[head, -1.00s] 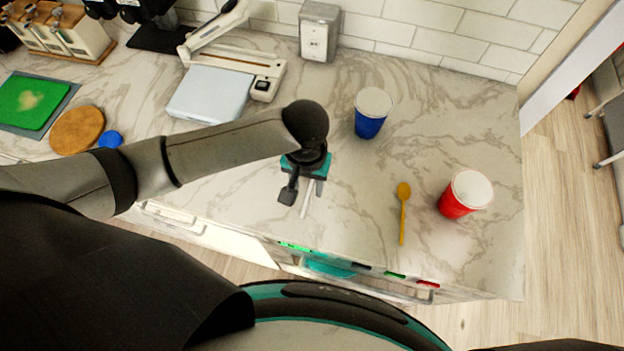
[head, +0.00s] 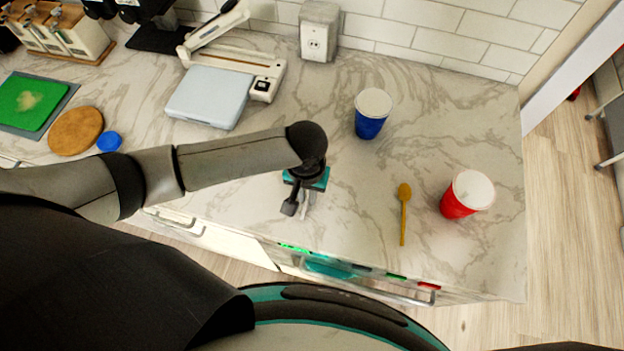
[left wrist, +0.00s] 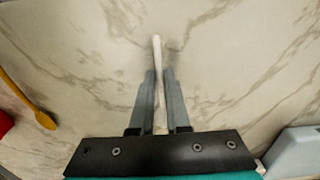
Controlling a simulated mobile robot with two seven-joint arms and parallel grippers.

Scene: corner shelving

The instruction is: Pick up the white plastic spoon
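The white plastic spoon (left wrist: 157,52) lies on the marble counter, its pale end sticking out past my left fingertips in the left wrist view. My left gripper (left wrist: 160,72) has its two grey fingers closed in on either side of the spoon's shaft, with little gap showing. In the head view my left gripper (head: 299,208) points down at the counter near its front edge, and it hides most of the spoon (head: 304,209). My right gripper is not in view.
A blue cup (head: 372,113) is behind. A white scale-like device (head: 208,96), a wooden disc (head: 75,130) and a green board (head: 28,103) are at left.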

